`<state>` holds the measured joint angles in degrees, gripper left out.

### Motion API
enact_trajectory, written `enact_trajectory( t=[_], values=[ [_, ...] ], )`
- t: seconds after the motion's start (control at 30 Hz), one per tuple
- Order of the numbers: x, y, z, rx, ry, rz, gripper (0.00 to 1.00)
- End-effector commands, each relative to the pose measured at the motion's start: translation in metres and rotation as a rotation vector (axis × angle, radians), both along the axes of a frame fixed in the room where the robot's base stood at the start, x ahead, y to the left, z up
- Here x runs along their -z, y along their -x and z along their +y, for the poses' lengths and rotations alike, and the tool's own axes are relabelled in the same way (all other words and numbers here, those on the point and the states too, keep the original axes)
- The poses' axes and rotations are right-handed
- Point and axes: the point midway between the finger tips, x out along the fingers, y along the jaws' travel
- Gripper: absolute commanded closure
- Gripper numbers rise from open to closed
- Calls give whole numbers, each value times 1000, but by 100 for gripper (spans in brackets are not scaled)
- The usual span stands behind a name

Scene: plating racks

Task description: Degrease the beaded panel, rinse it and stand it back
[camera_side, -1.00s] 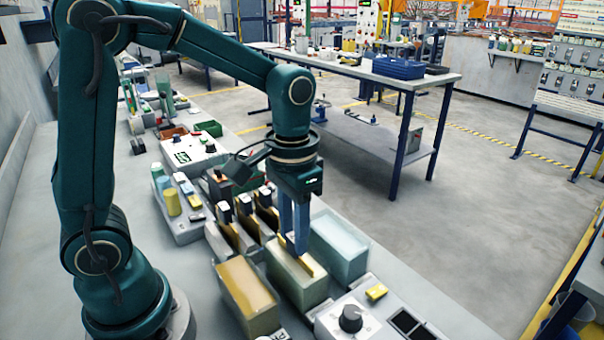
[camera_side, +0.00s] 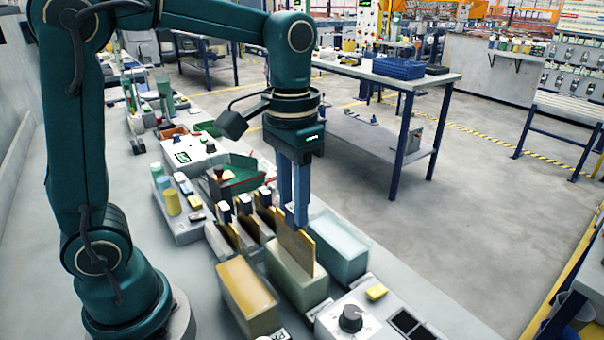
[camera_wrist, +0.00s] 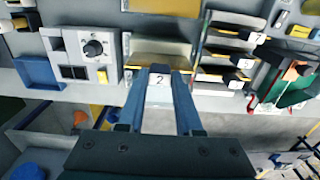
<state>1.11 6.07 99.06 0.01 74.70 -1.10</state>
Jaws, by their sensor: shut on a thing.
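My gripper (camera_side: 297,224) is shut on the top of a flat golden-brown panel (camera_side: 295,248), which stands upright at the middle tank. The panel's lower edge is at or just inside the mouth of this grey-green tank (camera_side: 297,290); I cannot tell how deep. In the wrist view my gripper (camera_wrist: 159,84) holds a white tag (camera_wrist: 159,79) with a dark mark like a 2. A tank with amber contents (camera_side: 247,290) stands to the left and a pale blue tank (camera_side: 338,245) to the right. Beads on the panel are too small to tell.
Other panels with dark and white tops stand in a rack (camera_side: 245,228) behind the tanks. A control box with a round dial (camera_side: 351,317) and a yellow block (camera_side: 376,291) are in front. A green tray (camera_side: 245,172) lies behind the rack. Bottles (camera_side: 171,201) stand at left.

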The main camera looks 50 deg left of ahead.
Motion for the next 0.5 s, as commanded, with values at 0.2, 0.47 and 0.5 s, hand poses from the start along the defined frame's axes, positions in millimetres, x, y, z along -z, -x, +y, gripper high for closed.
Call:
enact_trajectory(
  t=[0.2, 0.47, 0.5],
  values=[
    [-13, -1, 0, 0, 0, -2, 100],
    [-26, -1, 0, 0, 0, -2, 100],
    [-27, -1, 0, 0, 0, -2, 100]
  ],
)
